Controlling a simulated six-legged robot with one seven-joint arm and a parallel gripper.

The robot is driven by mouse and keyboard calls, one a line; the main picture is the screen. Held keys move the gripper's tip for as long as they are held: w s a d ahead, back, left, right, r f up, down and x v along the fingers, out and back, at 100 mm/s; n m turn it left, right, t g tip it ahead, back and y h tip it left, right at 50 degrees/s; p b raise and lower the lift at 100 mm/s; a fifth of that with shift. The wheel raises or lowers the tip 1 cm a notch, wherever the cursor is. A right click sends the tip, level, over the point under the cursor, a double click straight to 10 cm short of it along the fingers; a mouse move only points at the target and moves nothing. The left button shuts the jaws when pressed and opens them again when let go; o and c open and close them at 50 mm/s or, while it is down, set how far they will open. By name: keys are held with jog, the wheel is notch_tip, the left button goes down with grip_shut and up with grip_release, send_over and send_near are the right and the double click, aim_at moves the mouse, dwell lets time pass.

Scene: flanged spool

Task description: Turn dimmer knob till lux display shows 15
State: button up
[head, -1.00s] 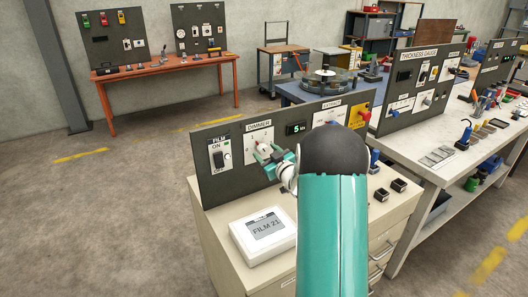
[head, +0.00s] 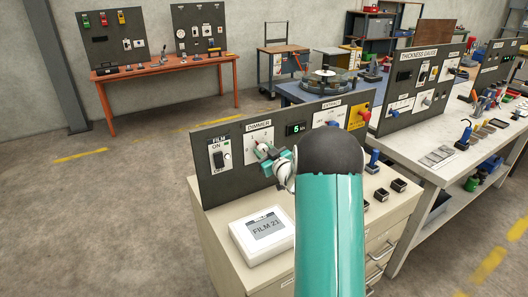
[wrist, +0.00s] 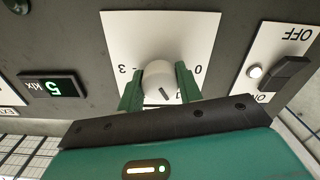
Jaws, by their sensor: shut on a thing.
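The white dimmer knob (wrist: 160,76) sits on a white dial plate (wrist: 120,35) labelled DIMMER on the dark upright panel. In the wrist view, seen upside down, my gripper (wrist: 159,88) has its two green fingers on either side of the knob, shut on it. In the head view my gripper (head: 262,152) is at the dial.
A FILM on/off switch (head: 221,158) is left of the dial. Right of the display are a blue knob (head: 333,124) and a yellow plate with a red button (head: 362,114).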

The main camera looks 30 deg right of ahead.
jog(key=m, duration=1.1)
dwell(0.3)
jog(key=shift+m, duration=0.3)
jog(key=o, duration=1)
jog(key=s, duration=1.3)
jog(key=shift+s+a, duration=0.4)
